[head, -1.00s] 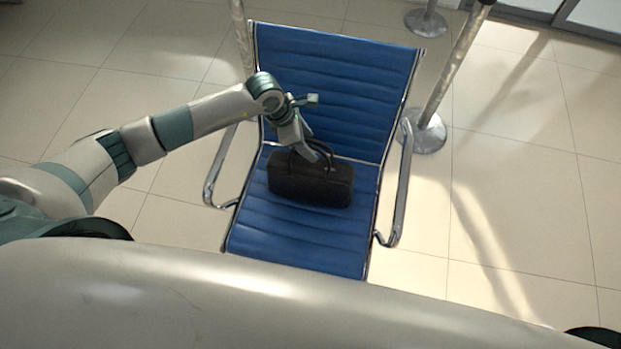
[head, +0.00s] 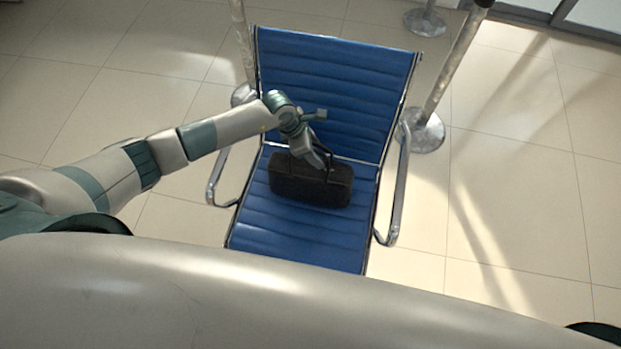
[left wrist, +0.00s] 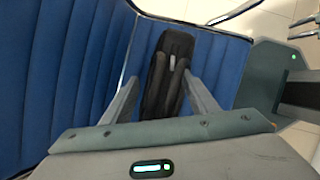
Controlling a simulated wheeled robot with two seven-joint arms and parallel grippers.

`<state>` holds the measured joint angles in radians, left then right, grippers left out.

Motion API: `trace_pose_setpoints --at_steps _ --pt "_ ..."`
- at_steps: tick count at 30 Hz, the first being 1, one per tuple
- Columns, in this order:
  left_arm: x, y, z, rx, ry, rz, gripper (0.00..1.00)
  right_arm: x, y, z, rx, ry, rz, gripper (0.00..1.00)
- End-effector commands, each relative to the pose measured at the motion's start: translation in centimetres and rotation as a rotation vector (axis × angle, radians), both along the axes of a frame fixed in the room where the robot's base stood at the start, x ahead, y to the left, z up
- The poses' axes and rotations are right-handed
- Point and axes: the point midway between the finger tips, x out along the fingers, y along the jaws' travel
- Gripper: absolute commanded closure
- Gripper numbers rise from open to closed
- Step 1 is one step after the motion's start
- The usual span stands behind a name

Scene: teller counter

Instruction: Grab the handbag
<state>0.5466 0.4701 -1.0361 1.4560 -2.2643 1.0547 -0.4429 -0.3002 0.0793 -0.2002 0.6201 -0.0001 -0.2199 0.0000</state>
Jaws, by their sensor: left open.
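The black handbag (head: 308,186) sits upright on the seat of the blue chair (head: 300,232). Its handles rise from its top and are partly hidden by my left gripper (head: 318,160) in the head view. My left gripper is open, pointing down at the top of the bag. In the left wrist view the handbag (left wrist: 170,70) and its handles lie between the two spread fingers of my left gripper (left wrist: 165,92). I cannot tell whether a finger touches the handles. My right gripper is not in view.
The chair has chrome armrests (head: 397,195) on both sides and a blue backrest (head: 335,85) behind the bag. A metal post (head: 450,70) on a round base stands at the right behind the chair. The tiled floor (head: 530,190) to the right is clear.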

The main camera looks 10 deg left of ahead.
Motion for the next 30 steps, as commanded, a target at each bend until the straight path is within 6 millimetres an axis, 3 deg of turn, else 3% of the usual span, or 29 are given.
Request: trace_pose_setpoints --at_steps 11,18,30 --pt "-0.02 0.0 0.01 0.0 0.0 0.0 0.46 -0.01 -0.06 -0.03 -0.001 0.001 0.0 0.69" --pt "-0.02 -0.01 0.02 0.0 0.0 0.001 1.0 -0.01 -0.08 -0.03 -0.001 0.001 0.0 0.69" --pt "0.0 -0.03 0.04 -0.001 0.0 0.001 1.0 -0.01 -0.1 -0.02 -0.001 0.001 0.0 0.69"
